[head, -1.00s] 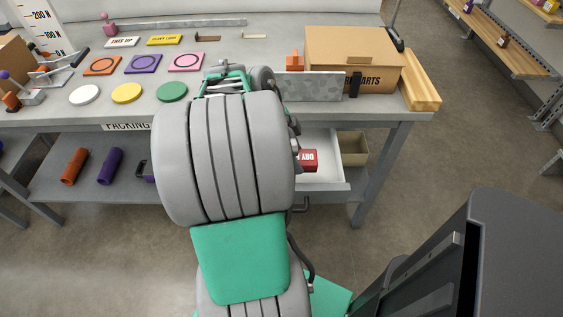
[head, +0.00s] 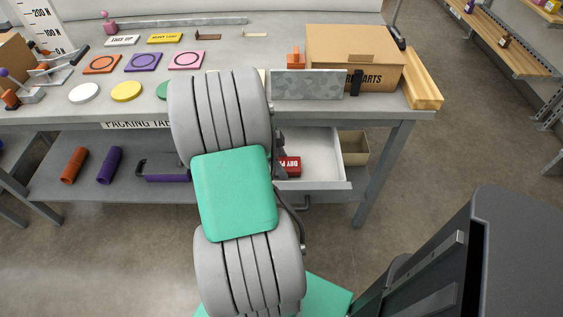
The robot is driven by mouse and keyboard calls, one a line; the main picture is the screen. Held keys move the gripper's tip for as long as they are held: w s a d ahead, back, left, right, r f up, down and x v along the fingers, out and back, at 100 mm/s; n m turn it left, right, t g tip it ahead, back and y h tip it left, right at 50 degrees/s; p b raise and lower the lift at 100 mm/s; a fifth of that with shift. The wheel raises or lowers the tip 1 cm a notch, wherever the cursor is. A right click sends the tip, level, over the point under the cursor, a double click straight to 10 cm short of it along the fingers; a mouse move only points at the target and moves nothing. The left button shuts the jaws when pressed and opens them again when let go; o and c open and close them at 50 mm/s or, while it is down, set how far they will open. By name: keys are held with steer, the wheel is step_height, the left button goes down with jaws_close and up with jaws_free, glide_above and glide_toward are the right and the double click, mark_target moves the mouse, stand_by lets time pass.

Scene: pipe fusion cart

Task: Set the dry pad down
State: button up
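The dry pad (head: 290,166) is a small red block with white lettering, partly cut off by my arm. It shows at the left of the open white drawer (head: 325,150) under the table. I cannot tell whether it rests on the drawer floor or is held above it. My gripper is hidden behind my own grey and green arm, so its fingers and their hold cannot be seen.
The packing table (head: 290,118) carries colored discs, square pads, a grey speckled plate (head: 305,84) and a cardboard box (head: 352,58). A beige bin (head: 355,147) stands right of the drawer. Orange (head: 75,165) and purple (head: 109,165) rolls lie on the lower shelf.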

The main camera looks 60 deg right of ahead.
steer(key=o, duration=0.3)
steer(key=shift+o, duration=0.2)
steer(key=shift+r, duration=0.25)
steer(key=p+v, duration=0.2)
steer(key=v, duration=1)
steer(key=w+a+r+n+t, duration=0.1)
steer(key=w+a+n+t, duration=0.1)
steer(key=w+a+n, duration=0.6)
steer(key=a+f+n+t+y, duration=0.1)
steer(key=a+n+t, duration=0.3)
steer(key=a+n, duration=1.9)
steer(key=a+y, duration=0.1)
steer(key=a, duration=0.3)
